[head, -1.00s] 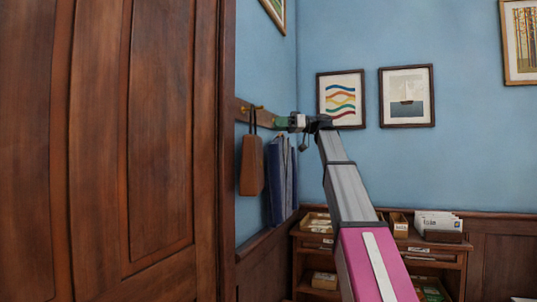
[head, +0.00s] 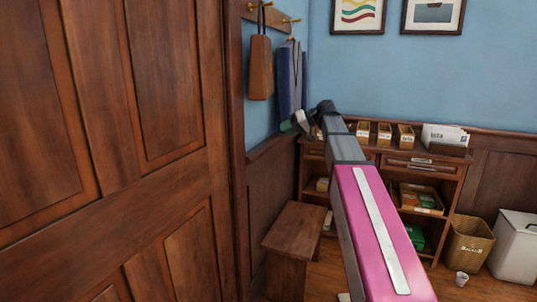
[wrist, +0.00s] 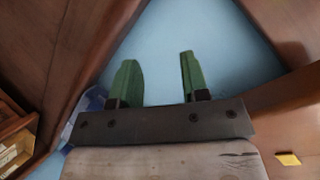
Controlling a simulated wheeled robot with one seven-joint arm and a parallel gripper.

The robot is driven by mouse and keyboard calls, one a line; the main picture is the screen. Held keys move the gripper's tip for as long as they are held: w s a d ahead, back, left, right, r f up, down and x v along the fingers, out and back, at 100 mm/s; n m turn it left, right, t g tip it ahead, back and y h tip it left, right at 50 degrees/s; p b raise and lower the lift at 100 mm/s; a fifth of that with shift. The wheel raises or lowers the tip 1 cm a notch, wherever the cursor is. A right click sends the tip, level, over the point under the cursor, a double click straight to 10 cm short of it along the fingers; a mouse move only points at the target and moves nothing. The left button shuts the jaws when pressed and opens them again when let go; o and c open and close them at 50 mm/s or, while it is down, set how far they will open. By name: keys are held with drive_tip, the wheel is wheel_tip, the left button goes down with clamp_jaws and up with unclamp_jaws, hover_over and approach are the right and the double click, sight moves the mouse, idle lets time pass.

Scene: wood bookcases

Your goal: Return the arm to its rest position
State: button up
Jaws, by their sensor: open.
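My gripper (wrist: 158,82) shows in the wrist view with its two green fingers apart and nothing between them. In the head view my gripper (head: 291,125) is small and partly hidden by my wrist, at the end of my extended grey and pink arm. It appears just below the blue hanging item and left of the shelf unit. I cannot tell its exact distance from the wall.
A brown bag (head: 261,68) and a blue hanging item (head: 290,78) hang from wall hooks. A wooden door (head: 110,150) fills the left. A wooden stool (head: 293,240), a shelf unit (head: 455,178), a bin (head: 468,245) and a white bin (head: 516,248) stand beyond. A cup (head: 461,279) is on the floor.

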drive_tip(key=s+d+f+m+h, duration=0.1)
drive_tip(key=s+f+h, duration=0.15)
drive_tip(key=f, duration=0.65)
drive_tip(key=s+d+f+m+h, duration=0.15)
drive_tip(key=s+f, duration=0.25)
drive_tip(key=f, duration=0.5)
drive_tip(key=s+d+f+m+h, duration=0.1)
drive_tip(key=s+f+m+h, duration=0.15)
drive_tip(key=f, duration=0.65)
drive_tip(key=s+d+f+g+h, duration=0.1)
drive_tip(key=s+d+f+h, duration=0.1)
drive_tip(key=s+f, duration=0.7)
drive_tip(key=s+d+f+m+g+h, duration=0.1)
drive_tip(key=s+d+f+g+h, duration=0.1)
drive_tip(key=s+d+f, duration=0.3)
drive_tip(key=s+f+h, duration=0.1)
drive_tip(key=s+f, duration=0.2)
drive_tip(key=f, duration=0.2)
drive_tip(key=shift+s+d+m, duration=0.25)
drive_tip(key=shift+s+m, duration=0.05)
drive_tip(key=shift+s, duration=0.05)
drive_tip(key=shift+f, duration=0.1)
drive_tip(key=shift+s, duration=0.15)
